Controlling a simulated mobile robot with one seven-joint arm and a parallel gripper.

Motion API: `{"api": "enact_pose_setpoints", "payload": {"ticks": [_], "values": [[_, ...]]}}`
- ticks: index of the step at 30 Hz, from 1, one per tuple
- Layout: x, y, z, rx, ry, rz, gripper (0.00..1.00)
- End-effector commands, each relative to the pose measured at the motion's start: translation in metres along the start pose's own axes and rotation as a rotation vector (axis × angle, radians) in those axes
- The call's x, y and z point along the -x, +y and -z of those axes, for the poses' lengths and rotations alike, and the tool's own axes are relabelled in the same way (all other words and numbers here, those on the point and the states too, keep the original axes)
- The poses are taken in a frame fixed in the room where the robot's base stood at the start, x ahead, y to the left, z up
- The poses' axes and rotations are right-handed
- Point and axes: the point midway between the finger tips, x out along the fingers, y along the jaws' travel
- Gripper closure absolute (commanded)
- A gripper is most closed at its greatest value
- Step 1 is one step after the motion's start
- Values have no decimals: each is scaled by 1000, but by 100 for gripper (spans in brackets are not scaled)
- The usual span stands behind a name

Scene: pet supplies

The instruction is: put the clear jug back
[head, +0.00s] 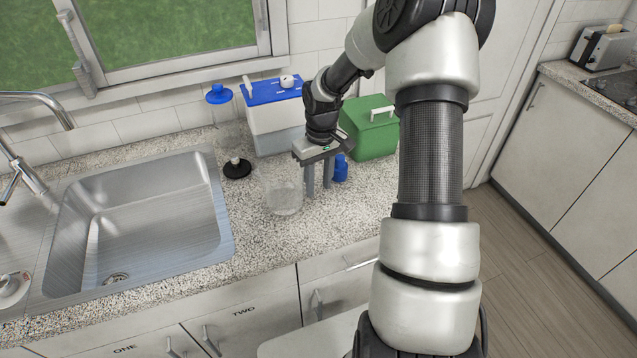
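The clear jug (284,197) stands on the speckled counter, to the right of the sink. It is see-through and its outline is faint, so its handle cannot be made out. My gripper (318,190) points down just right of the jug, with its fingers apart. The left finger is close to the jug's right side; I cannot tell whether they touch. Nothing shows clearly between the fingers.
A blue bottle (341,168) stands just right of my gripper. Behind are a green box (371,136), a white bin with a blue lid (275,122), and a black-based stand with a blue top (237,168). The sink (140,215) lies left; the front counter is clear.

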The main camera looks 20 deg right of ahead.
Motion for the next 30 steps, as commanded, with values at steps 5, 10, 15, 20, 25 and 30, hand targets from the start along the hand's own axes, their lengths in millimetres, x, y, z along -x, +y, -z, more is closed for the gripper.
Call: {"api": "enact_pose_setpoints", "payload": {"ticks": [5,10,15,20,25,30], "values": [[33,1,1,0,5,-3,68],[71,1,1,-1,5,-4,68],[100,1,1,0,4,-2,68],[114,0,0,0,2,-1,68],[117,0,0,-1,0,0,68],[117,0,0,0,1,0,68]]}}
